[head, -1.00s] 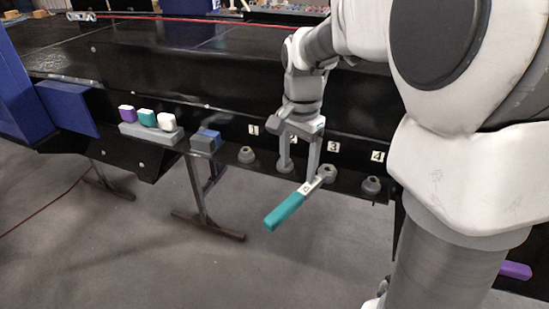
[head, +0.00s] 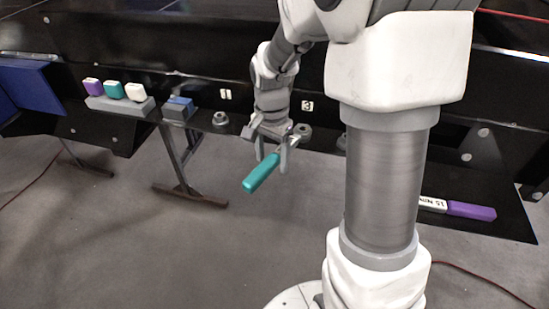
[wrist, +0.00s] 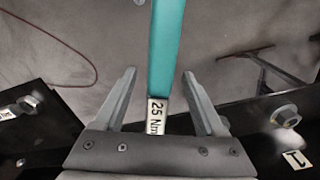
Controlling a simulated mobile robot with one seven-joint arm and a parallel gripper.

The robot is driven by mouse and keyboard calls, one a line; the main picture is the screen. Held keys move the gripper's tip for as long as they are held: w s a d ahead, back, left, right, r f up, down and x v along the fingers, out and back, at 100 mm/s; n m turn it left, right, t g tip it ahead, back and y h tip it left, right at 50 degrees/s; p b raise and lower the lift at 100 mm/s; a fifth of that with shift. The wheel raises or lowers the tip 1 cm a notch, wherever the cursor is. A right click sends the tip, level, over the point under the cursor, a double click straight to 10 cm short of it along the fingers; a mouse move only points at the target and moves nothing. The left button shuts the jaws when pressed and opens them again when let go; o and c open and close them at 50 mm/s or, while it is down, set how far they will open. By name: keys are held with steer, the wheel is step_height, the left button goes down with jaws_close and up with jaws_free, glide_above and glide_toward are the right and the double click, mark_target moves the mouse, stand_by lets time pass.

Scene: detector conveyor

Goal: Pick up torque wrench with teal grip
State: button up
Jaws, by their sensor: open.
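The torque wrench with the teal grip (head: 263,172) sticks out from the shelf edge over the floor in the head view. In the wrist view its teal grip (wrist: 166,45) runs up the middle, with a "25 Nm" label (wrist: 157,116) below it. My gripper (head: 272,160) is open, its two fingers on either side of the wrench. In the wrist view my gripper (wrist: 157,85) shows a gap between each finger and the wrench. The wrench's head end is hidden behind my gripper.
A purple-gripped wrench labelled "15 Nm" (head: 470,210) lies at the right. Purple, teal and white blocks sit on a grey holder (head: 120,105) at the left. A blue-grey block (head: 179,107) and a round fitting (head: 220,119) stand on the shelf. Floor in front is open.

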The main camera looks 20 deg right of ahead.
jaws_close()
stand_by(1.3)
